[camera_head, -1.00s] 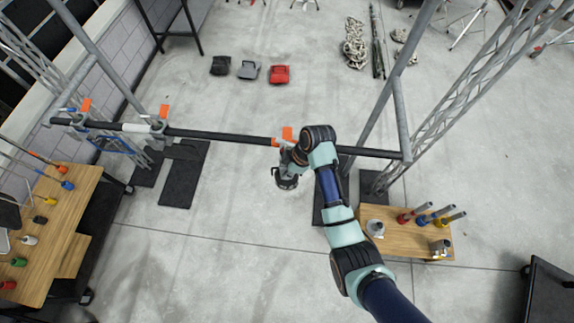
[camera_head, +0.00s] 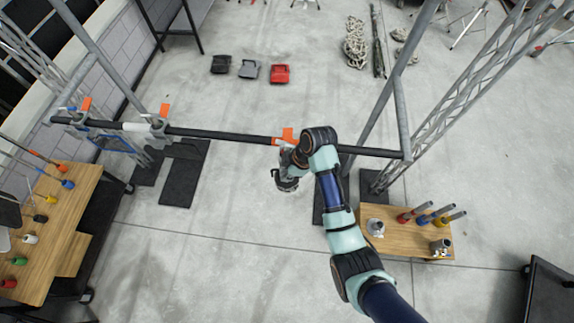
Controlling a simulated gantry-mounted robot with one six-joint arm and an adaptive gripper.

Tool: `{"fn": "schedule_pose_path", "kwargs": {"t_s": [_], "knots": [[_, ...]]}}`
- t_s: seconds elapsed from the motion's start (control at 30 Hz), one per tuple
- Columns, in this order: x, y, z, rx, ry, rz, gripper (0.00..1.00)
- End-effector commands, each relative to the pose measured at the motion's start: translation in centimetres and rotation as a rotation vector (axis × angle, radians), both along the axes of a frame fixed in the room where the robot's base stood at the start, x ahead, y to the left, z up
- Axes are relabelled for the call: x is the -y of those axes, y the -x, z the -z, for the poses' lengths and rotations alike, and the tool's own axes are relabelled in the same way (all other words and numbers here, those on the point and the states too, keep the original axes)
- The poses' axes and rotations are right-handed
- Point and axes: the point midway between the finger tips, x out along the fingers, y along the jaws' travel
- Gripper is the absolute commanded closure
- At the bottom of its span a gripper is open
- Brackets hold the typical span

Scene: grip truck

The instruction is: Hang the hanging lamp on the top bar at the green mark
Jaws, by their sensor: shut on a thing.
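The top bar (camera_head: 220,135) is a long black pipe across the middle of the view. A white band (camera_head: 137,126) marks its left part, and an orange-red band shows beside the orange tag (camera_head: 288,134). I cannot make out a green mark. My gripper (camera_head: 290,158) is at the bar, just below that tag, shut on the hanging lamp (camera_head: 287,183). The lamp is dark and grey, with its round body below the bar. My wrist hides its upper part, so I cannot tell whether it touches the bar.
Two grey clamps with orange tags (camera_head: 86,103) (camera_head: 164,110) sit on the bar's left part. Upright posts (camera_head: 403,115) stand at the right end. A wooden table (camera_head: 62,220) with coloured tools is at left, and a small wooden table (camera_head: 400,240) is at right.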

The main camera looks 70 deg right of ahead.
Motion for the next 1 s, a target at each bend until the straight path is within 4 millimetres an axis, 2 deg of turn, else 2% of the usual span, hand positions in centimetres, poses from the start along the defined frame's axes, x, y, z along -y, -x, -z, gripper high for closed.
{"fn": "schedule_pose_path", "kwargs": {"t_s": [0.13,0.57,0.77,1.0], "knots": [[0.1,-0.1,-0.9,0.004,0.004,0.0,1.0],[-0.4,-0.6,-1.0,0.001,0.003,0.003,1.0],[-2.7,-2.7,-1.4,-0.009,0.005,0.025,1.0],[-7.6,-6.6,-2.4,-0.02,0.009,0.075,1.0]]}}
